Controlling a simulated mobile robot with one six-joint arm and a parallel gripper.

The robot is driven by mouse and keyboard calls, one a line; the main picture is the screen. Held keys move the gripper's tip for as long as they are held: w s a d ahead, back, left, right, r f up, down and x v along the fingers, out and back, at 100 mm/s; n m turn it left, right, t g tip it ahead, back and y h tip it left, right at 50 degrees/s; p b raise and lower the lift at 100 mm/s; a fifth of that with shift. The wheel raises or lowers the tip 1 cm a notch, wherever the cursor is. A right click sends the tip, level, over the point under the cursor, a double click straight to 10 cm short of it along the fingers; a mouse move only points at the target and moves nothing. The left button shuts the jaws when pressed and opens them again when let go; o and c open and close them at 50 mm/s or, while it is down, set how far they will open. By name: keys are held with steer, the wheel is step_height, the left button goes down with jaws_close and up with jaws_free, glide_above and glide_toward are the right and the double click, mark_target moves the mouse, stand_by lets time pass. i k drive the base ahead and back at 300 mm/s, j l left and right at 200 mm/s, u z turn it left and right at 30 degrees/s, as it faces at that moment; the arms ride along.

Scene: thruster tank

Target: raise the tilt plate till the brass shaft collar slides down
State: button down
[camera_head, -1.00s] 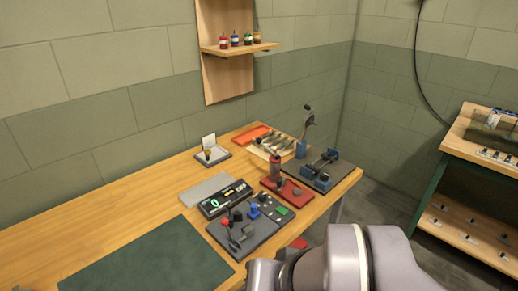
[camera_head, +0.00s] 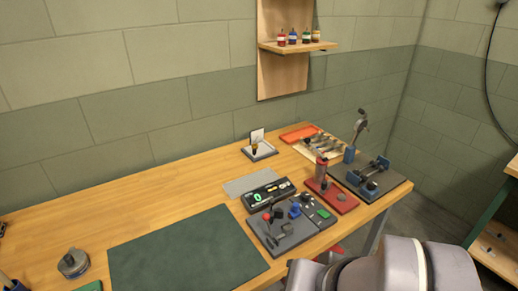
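A small dark-edged tray (camera_head: 262,153) stands near the wall at the back of the bench. A white plate (camera_head: 257,136) stands upright at its back. A small brass-coloured piece (camera_head: 254,149) with a dark lower part sits in front of the plate; it may be the brass shaft collar, but it is too small to be sure. A flat grey plate (camera_head: 246,186) lies on the bench in front of the tray. I cannot tell for certain which plate is the tilt plate. My gripper is out of view; only a grey part of my arm shows at the bottom right.
A dark green mat (camera_head: 185,250) lies bare at the front. A black display unit (camera_head: 268,194), a grey fixture board (camera_head: 290,233), a red-based press (camera_head: 338,200) and a dark board with blue clamps (camera_head: 368,180) crowd the right. The wood left of the tray is clear.

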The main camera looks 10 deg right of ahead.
mark_target(264, 148)
steer(key=i+l+u, duration=0.35)
steer(key=l, duration=0.25)
steer(key=i+l+u, duration=0.3)
steer(key=l, duration=0.4)
steer(key=i+l+u, duration=0.15)
steer(key=i+l, duration=0.1)
steer(key=l, duration=0.1)
